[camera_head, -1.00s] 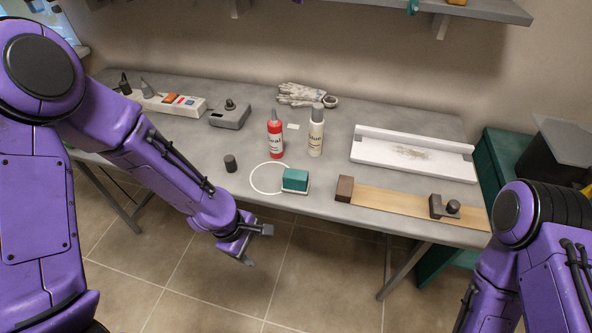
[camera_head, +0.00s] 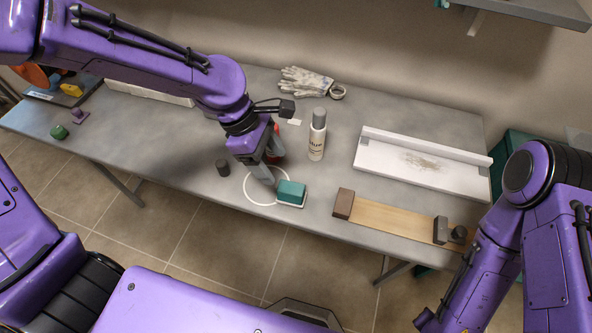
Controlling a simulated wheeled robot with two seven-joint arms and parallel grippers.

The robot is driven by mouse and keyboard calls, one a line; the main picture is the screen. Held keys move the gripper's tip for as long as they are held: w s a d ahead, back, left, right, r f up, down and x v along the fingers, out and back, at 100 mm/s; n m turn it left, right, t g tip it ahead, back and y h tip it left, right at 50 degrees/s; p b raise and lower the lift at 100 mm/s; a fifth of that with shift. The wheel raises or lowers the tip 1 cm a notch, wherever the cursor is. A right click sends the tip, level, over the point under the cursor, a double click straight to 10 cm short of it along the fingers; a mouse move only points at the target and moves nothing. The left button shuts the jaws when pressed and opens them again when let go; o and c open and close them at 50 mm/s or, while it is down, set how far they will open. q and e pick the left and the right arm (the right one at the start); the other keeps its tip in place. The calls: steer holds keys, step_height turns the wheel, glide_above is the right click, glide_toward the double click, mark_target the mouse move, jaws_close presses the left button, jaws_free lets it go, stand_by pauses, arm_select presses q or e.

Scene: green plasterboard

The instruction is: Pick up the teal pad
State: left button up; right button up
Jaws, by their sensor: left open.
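The teal pad (camera_head: 291,189) is a small block with a white underside. It lies near the front edge of the table, at the right side of a white ring marked on the tabletop (camera_head: 248,197). My left gripper (camera_head: 271,168) is open and points down over the ring, just behind and left of the pad. Its fingers look apart from the pad, with nothing between them. The red bottle (camera_head: 277,142) is mostly hidden behind this gripper. My right arm comes down at the right edge, and its gripper is not visible.
A white bottle (camera_head: 317,138) stands behind the pad, and a dark cylinder (camera_head: 222,167) stands left of the ring. A wooden board (camera_head: 390,217) and a white tray (camera_head: 430,177) lie to the right. Gloves (camera_head: 305,82) lie at the back.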

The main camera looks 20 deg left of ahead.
mark_target(290, 187)
arm_select(q)
steer(key=x, duration=0.5)
steer(key=shift+s+d+f+b, duration=0.1)
steer(key=shift+s+b, duration=0.05)
steer(key=shift+b, duration=0.15)
steer(key=x, duration=0.5)
steer(key=shift+d, duration=0.2)
steer(key=c, duration=1.1)
